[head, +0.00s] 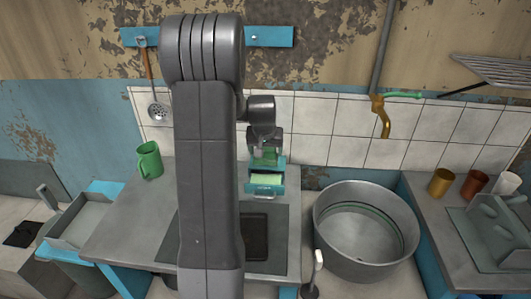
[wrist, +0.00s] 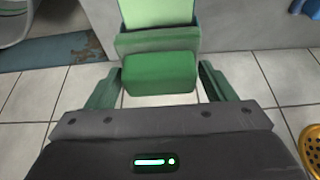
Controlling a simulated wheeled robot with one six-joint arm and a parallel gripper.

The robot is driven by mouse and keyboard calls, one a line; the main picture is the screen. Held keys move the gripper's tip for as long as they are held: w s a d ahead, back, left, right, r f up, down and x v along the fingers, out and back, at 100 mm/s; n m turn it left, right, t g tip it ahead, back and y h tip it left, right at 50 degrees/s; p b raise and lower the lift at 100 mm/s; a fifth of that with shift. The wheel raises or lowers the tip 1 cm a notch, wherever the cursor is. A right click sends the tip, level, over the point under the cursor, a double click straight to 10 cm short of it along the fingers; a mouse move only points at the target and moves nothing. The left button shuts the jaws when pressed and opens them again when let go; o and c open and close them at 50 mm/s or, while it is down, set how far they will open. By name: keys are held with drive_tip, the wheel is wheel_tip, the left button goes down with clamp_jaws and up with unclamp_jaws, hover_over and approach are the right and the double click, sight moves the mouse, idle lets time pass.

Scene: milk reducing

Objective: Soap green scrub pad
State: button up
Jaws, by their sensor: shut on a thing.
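The green scrub pad (wrist: 160,74) is between the two fingers of my gripper (wrist: 158,82), which is shut on it. In the head view my gripper (head: 264,148) and the green pad (head: 265,158) are just above and behind a small teal box (head: 264,190) on the counter. A pale green soap block (head: 266,179) lies in the box. In the wrist view the box wall (wrist: 158,41) is right beyond the pad, with the pale green soap (wrist: 158,12) behind it. I cannot tell whether the pad touches the box.
A large metal tub (head: 330,225) stands right of the counter (head: 130,222). A green mug (head: 150,160) is at the back left. The tiled wall (head: 308,125) is close behind my gripper. Several cups (head: 440,182) stand far right.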

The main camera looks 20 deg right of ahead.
drive_tip(key=shift+f+b, duration=2.95)
drive_tip(key=shift+f, duration=1)
drive_tip(key=shift+f+b, duration=0.5)
drive_tip(key=shift+f, duration=0.1)
drive_tip(key=shift+r, duration=0.1)
drive_tip(key=shift+r+p, duration=2.25)
drive_tip(key=shift+r, duration=1.25)
